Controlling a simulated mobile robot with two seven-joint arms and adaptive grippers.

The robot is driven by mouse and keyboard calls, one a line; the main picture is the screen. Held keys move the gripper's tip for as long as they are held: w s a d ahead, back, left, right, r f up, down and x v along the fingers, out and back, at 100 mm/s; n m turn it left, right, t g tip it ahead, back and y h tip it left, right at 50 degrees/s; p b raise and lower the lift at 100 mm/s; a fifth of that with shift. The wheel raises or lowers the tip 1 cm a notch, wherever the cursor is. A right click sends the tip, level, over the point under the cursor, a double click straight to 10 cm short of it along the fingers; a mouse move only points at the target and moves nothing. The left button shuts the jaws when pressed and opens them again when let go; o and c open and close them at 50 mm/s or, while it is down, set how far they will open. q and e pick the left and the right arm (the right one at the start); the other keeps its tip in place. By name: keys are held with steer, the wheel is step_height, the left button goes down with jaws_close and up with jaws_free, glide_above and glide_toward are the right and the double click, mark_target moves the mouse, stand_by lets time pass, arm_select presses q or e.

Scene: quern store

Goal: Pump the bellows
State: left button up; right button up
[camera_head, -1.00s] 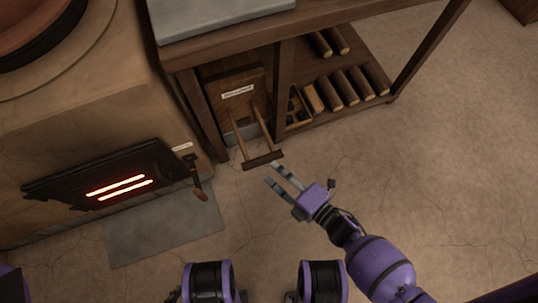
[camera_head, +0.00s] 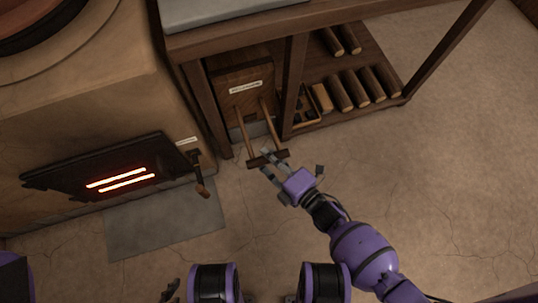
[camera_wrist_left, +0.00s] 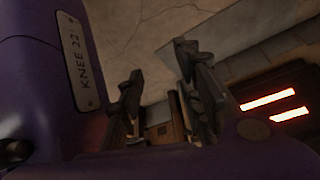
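The bellows (camera_head: 245,83) is a brown wooden box with a small label, set under the workbench. Two wooden rods run from it to a dark crossbar handle (camera_head: 283,155) near the floor. My right gripper (camera_head: 264,161) is at this handle with its two fingers apart, one reaching over the bar and the other at its near side. I cannot tell whether they touch it. My left gripper (camera_wrist_left: 161,62) is open and empty in the left wrist view. In the head view only a dark bit of it (camera_head: 171,291) shows at the bottom edge.
The furnace (camera_head: 90,110) stands at left with a dark door (camera_head: 60,178) and glowing slots. A lever with a wooden grip (camera_head: 203,190) sticks out beside it. A grey plate (camera_head: 165,230) lies in front. Several logs (camera_head: 358,88) lie on the bench shelf. The floor at right is clear.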

jaws_close()
steer(key=shift+w+a, duration=0.1)
steer(key=shift+w, duration=0.2)
steer(key=w+a+b, duration=0.3)
steer(key=w+a, duration=0.1)
steer(key=w, duration=0.9)
steer(key=shift+a, duration=0.1)
